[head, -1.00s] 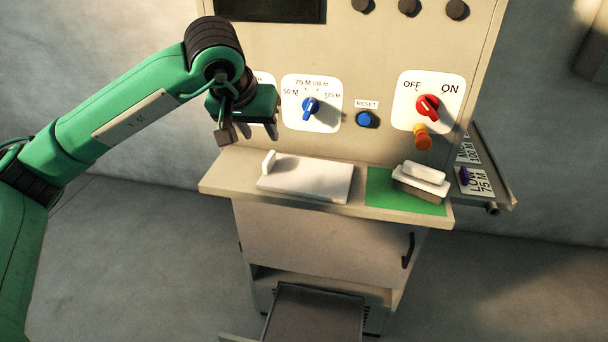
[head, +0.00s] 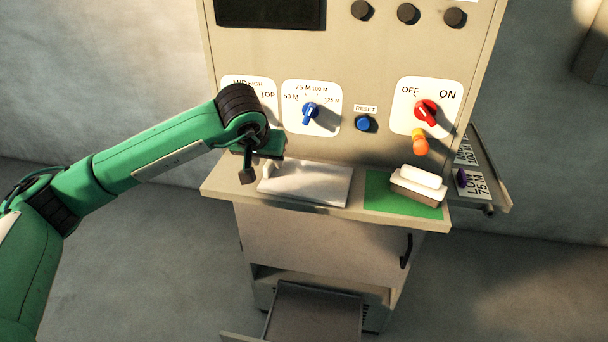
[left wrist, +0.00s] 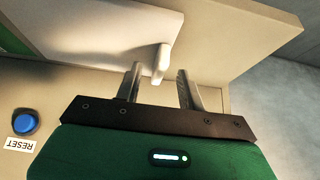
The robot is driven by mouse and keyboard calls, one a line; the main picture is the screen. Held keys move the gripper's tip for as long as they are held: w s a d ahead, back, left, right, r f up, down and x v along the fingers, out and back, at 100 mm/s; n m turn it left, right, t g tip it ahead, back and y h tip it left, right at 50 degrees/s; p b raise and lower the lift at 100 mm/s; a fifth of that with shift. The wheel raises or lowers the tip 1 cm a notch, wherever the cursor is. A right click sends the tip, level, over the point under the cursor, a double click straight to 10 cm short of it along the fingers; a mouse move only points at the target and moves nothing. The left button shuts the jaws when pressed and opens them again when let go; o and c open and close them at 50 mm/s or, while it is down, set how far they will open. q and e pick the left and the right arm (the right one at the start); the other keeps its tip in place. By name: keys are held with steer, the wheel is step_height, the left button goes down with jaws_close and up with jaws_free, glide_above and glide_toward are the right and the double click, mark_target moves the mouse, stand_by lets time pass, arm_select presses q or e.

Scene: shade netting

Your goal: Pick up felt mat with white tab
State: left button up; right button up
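The pale, flat mat (head: 318,186) lies on the ledge of the cabinet. Its upright white tab is at the left end, mostly hidden by my left gripper in the head view. In the left wrist view the mat (left wrist: 110,22) is at the top, and the tab (left wrist: 161,60) stands between the two fingers of my left gripper (left wrist: 160,75). There is a gap on both sides of the tab. My left gripper (head: 260,168) is open, low over the ledge's left end. My right gripper is in neither view.
Right of the mat is a green patch (head: 377,192) with a white-topped block (head: 418,181). Behind the ledge the panel carries a blue knob (head: 310,113), a blue reset button (head: 366,123) and a red switch (head: 426,112). The ledge's left edge is close to my gripper.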

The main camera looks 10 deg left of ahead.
arm_select(q)
steer(key=shift+x, duration=1.1)
jaws_close()
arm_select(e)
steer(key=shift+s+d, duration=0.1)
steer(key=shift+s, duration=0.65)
arm_select(q)
steer(key=shift+r, duration=0.1)
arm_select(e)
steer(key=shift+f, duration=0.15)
